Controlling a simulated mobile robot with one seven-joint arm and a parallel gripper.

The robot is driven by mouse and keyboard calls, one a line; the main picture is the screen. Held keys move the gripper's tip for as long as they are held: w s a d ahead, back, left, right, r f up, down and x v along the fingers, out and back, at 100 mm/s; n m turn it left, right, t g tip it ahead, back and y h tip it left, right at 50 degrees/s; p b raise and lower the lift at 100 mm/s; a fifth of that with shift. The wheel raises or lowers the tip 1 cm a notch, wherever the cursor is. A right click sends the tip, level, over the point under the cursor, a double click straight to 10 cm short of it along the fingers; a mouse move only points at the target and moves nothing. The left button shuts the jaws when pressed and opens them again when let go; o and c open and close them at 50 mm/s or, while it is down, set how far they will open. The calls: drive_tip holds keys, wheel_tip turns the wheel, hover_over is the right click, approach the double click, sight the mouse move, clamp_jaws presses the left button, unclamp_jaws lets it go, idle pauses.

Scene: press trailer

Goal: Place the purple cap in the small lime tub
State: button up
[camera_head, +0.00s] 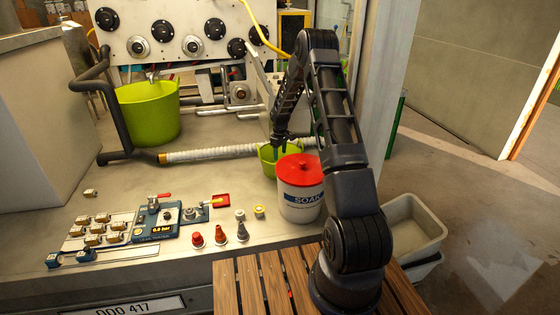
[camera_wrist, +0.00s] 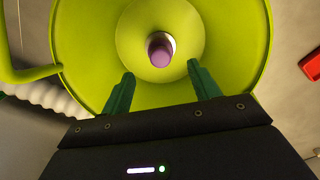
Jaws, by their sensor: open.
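The small lime tub (camera_head: 266,162) stands on the counter behind the white SOAK bucket, which hides part of it. In the wrist view the tub (camera_wrist: 85,50) fills most of the picture, and I look down into it. The purple cap (camera_wrist: 159,53) shows within the tub's outline, near the centre of its floor. I cannot tell whether it rests on the floor. My gripper (camera_wrist: 160,76) is open, its two green fingers apart and clear of the cap. In the head view my gripper (camera_head: 279,148) points down at the tub. The cap is hidden there.
The SOAK bucket (camera_head: 300,200) with a red lid stands close in front of the tub. A larger lime tub (camera_head: 150,112) is at the back left. A ribbed hose (camera_head: 210,153) runs along the counter. Red and grey nozzles (camera_head: 220,236) stand near the front edge.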

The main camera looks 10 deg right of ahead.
drive_tip(key=s+r+m+t, duration=0.1)
drive_tip(key=s+r, duration=0.3)
drive_tip(key=r, duration=0.7)
drive_tip(key=s+r+m, duration=0.1)
drive_tip(key=s+r, duration=0.4)
drive_tip(key=r, duration=0.6)
drive_tip(key=s+r+m+t, duration=0.1)
drive_tip(key=s+r+m, duration=0.1)
drive_tip(key=s+r, duration=1)
drive_tip(key=s+r+m+t, duration=0.1)
drive_tip(key=s+r+m, duration=0.1)
drive_tip(key=s, duration=1.4)
drive_tip(key=s+r+m+t, duration=0.1)
drive_tip(key=s+r+m, duration=0.2)
drive_tip(key=s, duration=1.3)
drive_tip(key=shift+d+r+t, duration=0.3)
drive_tip(key=shift+d, duration=0.15)
